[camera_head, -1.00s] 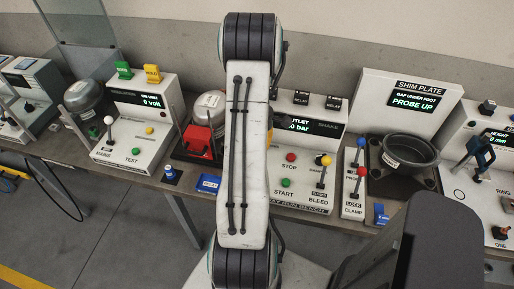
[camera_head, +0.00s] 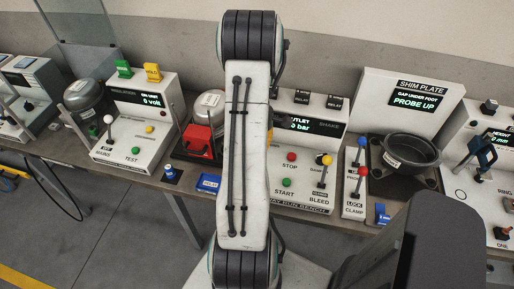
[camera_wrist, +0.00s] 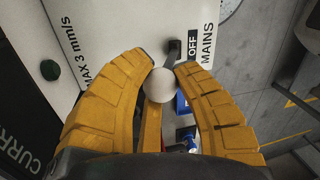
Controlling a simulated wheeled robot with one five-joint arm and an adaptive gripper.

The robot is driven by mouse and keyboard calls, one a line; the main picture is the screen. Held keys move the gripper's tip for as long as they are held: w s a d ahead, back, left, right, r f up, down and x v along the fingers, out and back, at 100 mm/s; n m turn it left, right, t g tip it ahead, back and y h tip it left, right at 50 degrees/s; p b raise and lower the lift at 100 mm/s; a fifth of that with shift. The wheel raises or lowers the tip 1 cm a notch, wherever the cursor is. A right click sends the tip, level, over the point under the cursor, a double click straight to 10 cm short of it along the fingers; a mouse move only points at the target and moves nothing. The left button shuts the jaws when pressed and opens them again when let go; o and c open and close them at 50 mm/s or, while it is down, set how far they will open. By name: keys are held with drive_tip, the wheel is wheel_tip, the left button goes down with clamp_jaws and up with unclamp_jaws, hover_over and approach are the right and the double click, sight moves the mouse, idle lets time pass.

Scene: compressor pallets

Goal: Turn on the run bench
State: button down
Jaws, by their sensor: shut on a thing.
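The run bench (camera_head: 262,203) stands in the middle of the head view, a white console partly hidden behind my arm. Its display (camera_head: 312,126) reads 0 bar. Its red STOP button (camera_head: 291,157), green START button (camera_head: 287,182) and yellow-knobbed BLEED lever (camera_head: 326,160) show to the right of my arm. In the wrist view, the yellow fingers of my gripper (camera_wrist: 165,68) are closed around a white ball knob (camera_wrist: 161,86) beside the MAINS label (camera_wrist: 208,42). The word OFF (camera_wrist: 192,45) shows next to the dark lever slot.
To the left stand an insulation console (camera_head: 120,157) with its own white-knobbed lever and a red block (camera_head: 197,138). To the right are a lever block (camera_head: 352,208), the shim plate panel (camera_head: 372,90) and a dark bowl (camera_head: 408,152). Open floor lies in front.

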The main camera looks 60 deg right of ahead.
drive_tip(key=shift+s+a+r+b, duration=0.15)
drive_tip(key=shift+a+b, duration=0.2)
drive_tip(key=shift+a, duration=0.25)
drive_tip(key=shift+s+a+r+b, duration=0.15)
drive_tip(key=shift+a+b, duration=0.2)
drive_tip(key=shift+a, duration=0.2)
drive_tip(key=shift+s+a+b, duration=0.3)
drive_tip(key=shift+a+b, duration=0.3)
drive_tip(key=shift+a, duration=0.35)
drive_tip(key=shift+s+a+f+b, duration=0.15)
drive_tip(key=shift+a+b, duration=0.15)
drive_tip(key=shift+a, duration=0.2)
drive_tip(key=shift+s+a+f+b, duration=0.15)
drive_tip(key=shift+a+b, duration=0.2)
drive_tip(key=shift+a, duration=0.2)
drive_tip(key=shift+s+a+f+b, duration=0.15)
drive_tip(key=shift+a+b, duration=0.15)
drive_tip(key=shift+a, duration=0.3)
drive_tip(key=c, duration=1.1)
unclamp_jaws()
drive_tip(key=shift+o, duration=0.9)
drive_tip(key=shift+r, duration=0.1)
